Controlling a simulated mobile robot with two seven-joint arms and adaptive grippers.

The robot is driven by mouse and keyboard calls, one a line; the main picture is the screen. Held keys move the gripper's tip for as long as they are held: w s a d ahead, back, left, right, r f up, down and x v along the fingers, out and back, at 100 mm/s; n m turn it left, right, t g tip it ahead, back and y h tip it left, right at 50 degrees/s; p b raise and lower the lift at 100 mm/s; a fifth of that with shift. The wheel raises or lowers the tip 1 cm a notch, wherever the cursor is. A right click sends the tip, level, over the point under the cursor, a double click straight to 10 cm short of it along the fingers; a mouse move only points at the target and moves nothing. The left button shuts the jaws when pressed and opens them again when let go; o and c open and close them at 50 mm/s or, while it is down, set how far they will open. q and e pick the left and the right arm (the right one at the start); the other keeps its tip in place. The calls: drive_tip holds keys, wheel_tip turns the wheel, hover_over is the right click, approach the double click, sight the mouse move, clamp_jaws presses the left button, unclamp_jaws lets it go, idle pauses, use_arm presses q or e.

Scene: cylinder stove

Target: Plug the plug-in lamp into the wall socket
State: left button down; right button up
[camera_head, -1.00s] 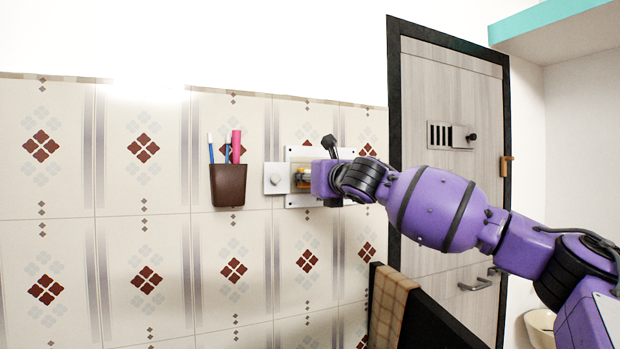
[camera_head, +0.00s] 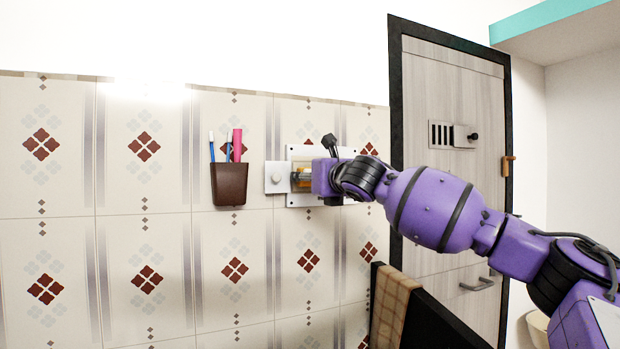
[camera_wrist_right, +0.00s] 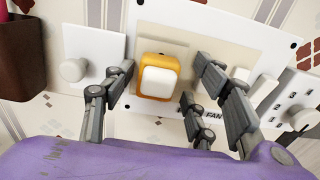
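The plug-in lamp (camera_wrist_right: 158,78), an orange body with a white front, is at the beige wall socket plate (camera_wrist_right: 205,40) in the right wrist view. It looks close against the plate, but its prongs are hidden, so I cannot tell how deep they sit. My right gripper (camera_wrist_right: 165,98) has its fingers spread on both sides of the lamp, with visible gaps. In the head view the right gripper (camera_head: 303,180) is in front of the white wall panel (camera_head: 298,152), and only a bit of orange shows. My left gripper is not in view.
A white switch plate with a round knob (camera_wrist_right: 73,70) is left of the lamp. A brown holder (camera_head: 229,185) with brushes hangs farther left. A switch panel (camera_wrist_right: 290,105) is at the right. A dark rail with a checked towel (camera_head: 392,305) is below my arm.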

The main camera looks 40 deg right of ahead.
idle(0.3)
drive_tip(key=shift+s+d, duration=0.15)
drive_tip(key=shift+s, duration=0.3)
drive_tip(key=v, duration=0.6)
drive_tip(key=shift+s+a, duration=0.3)
drive_tip(key=shift+a, duration=0.1)
drive_tip(key=shift+f, duration=0.1)
idle(0.5)
